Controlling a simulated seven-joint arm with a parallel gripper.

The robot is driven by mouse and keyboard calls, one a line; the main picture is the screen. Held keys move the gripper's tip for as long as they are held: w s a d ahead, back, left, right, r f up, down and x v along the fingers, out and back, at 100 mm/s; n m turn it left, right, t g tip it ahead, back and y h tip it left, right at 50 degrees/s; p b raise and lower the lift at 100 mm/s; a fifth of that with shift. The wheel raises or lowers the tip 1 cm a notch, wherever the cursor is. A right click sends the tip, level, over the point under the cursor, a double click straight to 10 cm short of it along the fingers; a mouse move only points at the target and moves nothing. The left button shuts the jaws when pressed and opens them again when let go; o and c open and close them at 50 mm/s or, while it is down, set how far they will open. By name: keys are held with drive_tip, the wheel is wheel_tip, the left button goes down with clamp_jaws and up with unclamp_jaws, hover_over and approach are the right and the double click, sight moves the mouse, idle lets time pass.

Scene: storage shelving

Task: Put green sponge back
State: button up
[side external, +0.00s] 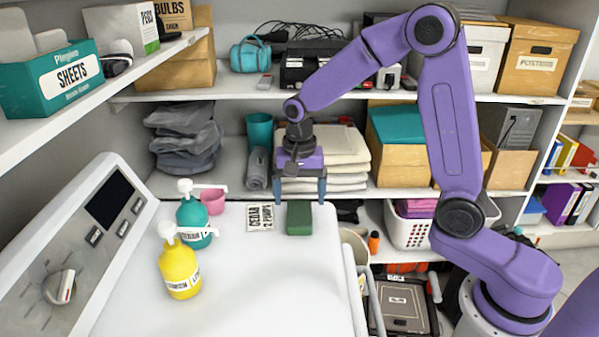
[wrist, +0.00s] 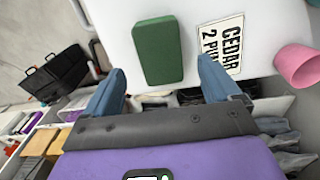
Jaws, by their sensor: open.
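The green sponge (side external: 299,217) is a dark green block lying on the white machine top (side external: 262,290), near its back edge. It also shows in the wrist view (wrist: 157,50), lying flat just beyond my fingertips. My gripper (side external: 299,192) is open and empty, with its blue fingers spread wider than the sponge. In the wrist view, the fingertips (wrist: 160,76) sit on either side of the sponge's near end, apart from it.
A "CEDAR 2 PUMPS" card (side external: 260,217) lies left of the sponge. A teal pump bottle (side external: 193,217), a yellow pump bottle (side external: 179,270) and a pink cup (side external: 213,201) stand further left. Shelves with folded towels (side external: 345,145) rise behind. The machine top's front right is clear.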

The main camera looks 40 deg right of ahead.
sight(299, 212)
wheel_tip(299, 212, up, 6)
drive_tip(key=r, duration=0.1)
drive_tip(key=s+f+n, duration=0.1)
drive_tip(key=s+n, duration=0.9)
drive_tip(key=s, duration=0.4)
drive_tip(key=s+d+f+n, duration=0.1)
drive_tip(key=s+f+n, duration=0.1)
drive_tip(key=s+n, duration=0.9)
drive_tip(key=s, duration=0.3)
drive_tip(key=shift+d+f+n, duration=0.15)
drive_tip(key=shift+d+n, duration=0.15)
